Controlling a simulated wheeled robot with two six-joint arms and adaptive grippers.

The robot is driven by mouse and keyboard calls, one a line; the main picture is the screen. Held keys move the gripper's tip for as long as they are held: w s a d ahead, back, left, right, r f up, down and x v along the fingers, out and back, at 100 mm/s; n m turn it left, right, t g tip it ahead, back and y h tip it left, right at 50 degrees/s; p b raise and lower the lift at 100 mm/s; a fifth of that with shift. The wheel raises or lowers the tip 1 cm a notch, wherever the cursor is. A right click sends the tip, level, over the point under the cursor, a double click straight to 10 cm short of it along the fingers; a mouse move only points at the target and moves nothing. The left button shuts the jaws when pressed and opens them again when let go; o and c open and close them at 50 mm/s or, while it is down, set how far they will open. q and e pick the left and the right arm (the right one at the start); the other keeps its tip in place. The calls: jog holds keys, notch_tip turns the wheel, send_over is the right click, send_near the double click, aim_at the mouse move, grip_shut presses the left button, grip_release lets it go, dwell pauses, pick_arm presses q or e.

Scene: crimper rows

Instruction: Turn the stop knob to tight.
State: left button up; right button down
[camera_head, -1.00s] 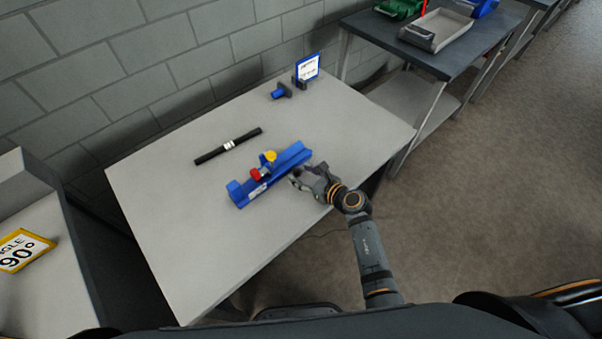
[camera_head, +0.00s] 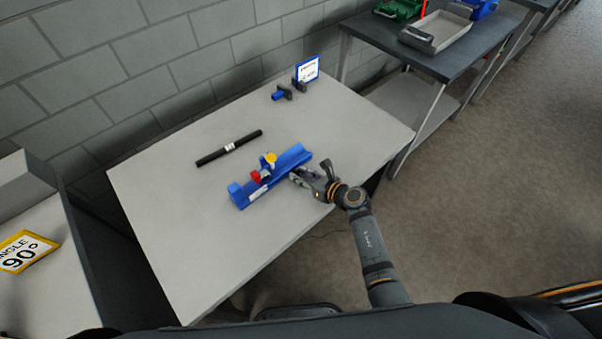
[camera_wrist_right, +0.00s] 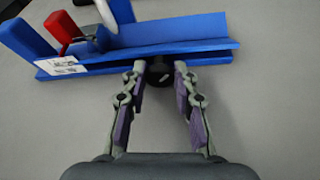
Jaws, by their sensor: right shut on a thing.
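A dark round knob (camera_wrist_right: 160,75), which looks like the stop knob, sticks out of that near side. My right gripper (camera_head: 298,176) is at the fixture's near side. In the wrist view its fingertips (camera_wrist_right: 160,70) are shut on the dark knob. Any tightness marking is not readable. My left gripper is not in view.
A black rod with a white band (camera_head: 230,146) lies behind the fixture. A small blue-and-black piece (camera_head: 281,93) and a blue-framed sign (camera_head: 308,70) stand at the table's back. A dark bench (camera_head: 440,55) with a grey tray is at the right.

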jog(key=shift+d+m, duration=0.1)
jog(key=shift+m, duration=0.2)
jog(key=c, duration=1)
grip_release()
jog(key=shift+c, duration=0.2)
jog(key=v, duration=1.2)
jog(key=shift+w+d, duration=0.1)
